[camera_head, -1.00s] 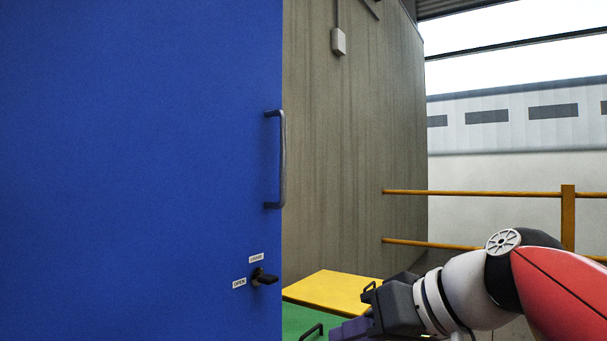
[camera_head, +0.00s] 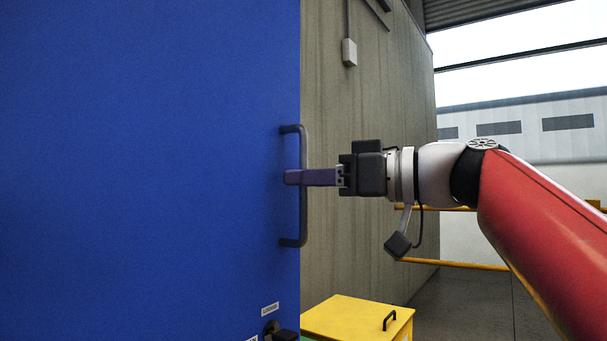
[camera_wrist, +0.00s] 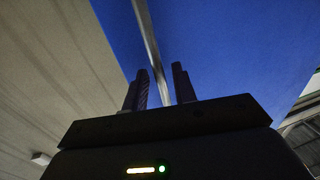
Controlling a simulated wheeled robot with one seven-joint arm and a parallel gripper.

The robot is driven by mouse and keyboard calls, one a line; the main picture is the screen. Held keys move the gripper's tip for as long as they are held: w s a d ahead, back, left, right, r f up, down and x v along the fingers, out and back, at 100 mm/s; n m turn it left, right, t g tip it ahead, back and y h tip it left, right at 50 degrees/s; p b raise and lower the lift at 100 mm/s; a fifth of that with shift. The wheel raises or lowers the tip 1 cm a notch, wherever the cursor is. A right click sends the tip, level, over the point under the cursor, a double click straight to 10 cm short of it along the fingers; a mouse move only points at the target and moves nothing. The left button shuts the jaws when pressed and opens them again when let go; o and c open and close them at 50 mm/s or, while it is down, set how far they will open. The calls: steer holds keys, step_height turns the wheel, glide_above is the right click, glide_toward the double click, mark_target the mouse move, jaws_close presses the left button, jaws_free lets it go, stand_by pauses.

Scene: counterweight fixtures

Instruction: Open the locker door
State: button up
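The blue locker door (camera_head: 150,170) fills the left of the head view and looks closed. Its upright dark bar handle (camera_head: 303,222) is near the door's right edge. My gripper (camera_head: 290,177) reaches in from the right, its purple fingers level with the handle's middle. In the wrist view the handle bar (camera_wrist: 151,40) runs between the two fingers of my gripper (camera_wrist: 161,75), with gaps visible, so it is open around the bar. A dark turn knob (camera_head: 284,334) with small labels is at the bottom of the head view, partly cut off.
A yellow box (camera_head: 345,316) with a black handle stands low, right of the door. A grey wall (camera_head: 370,200) is behind it. A yellow railing (camera_head: 460,264) runs behind my arm. Open floor (camera_head: 460,305) shows at lower right.

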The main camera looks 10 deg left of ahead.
steer(key=shift+w+a, duration=0.1)
steer(key=shift+a, duration=0.55)
jaws_close()
steer(key=shift+d, duration=0.15)
